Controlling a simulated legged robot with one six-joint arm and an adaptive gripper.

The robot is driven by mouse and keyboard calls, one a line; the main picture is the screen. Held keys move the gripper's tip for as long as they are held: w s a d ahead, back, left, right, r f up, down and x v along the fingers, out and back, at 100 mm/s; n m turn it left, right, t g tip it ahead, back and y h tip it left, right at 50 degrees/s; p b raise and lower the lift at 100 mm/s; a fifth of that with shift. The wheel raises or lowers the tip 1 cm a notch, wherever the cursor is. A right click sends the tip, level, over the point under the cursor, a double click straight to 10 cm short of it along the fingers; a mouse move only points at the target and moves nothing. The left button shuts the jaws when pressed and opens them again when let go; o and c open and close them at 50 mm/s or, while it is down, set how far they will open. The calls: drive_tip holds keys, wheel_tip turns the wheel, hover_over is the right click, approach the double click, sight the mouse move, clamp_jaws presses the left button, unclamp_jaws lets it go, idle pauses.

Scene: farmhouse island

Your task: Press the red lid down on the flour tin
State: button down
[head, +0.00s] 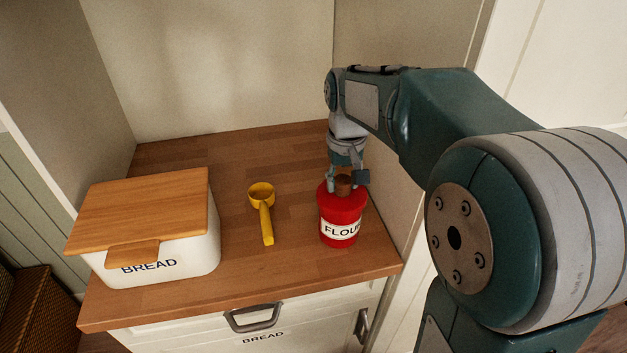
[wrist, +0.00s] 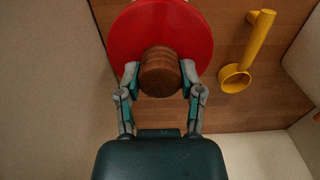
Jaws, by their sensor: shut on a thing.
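The flour tin (head: 341,232) is red with a white FLOUR label and stands upright near the right end of the wooden counter. The red lid (head: 328,196) is on top of the tin, and it also shows as a red disc in the wrist view (wrist: 150,22). A brown wooden knob (wrist: 160,72) rises from the lid's middle. My gripper (head: 346,178) points down from above and is shut on the knob, with one finger on each side in the wrist view (wrist: 160,78). I cannot tell whether the lid is fully seated on the rim.
A yellow scoop (head: 265,215) lies left of the tin on the counter (head: 290,270). A white bread box (head: 185,255) with a wooden lid stands at the left. A wall rises close on the tin's right. The counter behind the scoop is clear.

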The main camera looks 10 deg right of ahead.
sight(343, 179)
drive_tip(key=shift+f, duration=0.25)
drive_tip(key=shift+c, duration=0.8)
unclamp_jaws()
drive_tip(key=shift+c, duration=0.2)
drive_tip(key=shift+c, duration=1.2)
drive_tip(key=shift+r, duration=3.45)
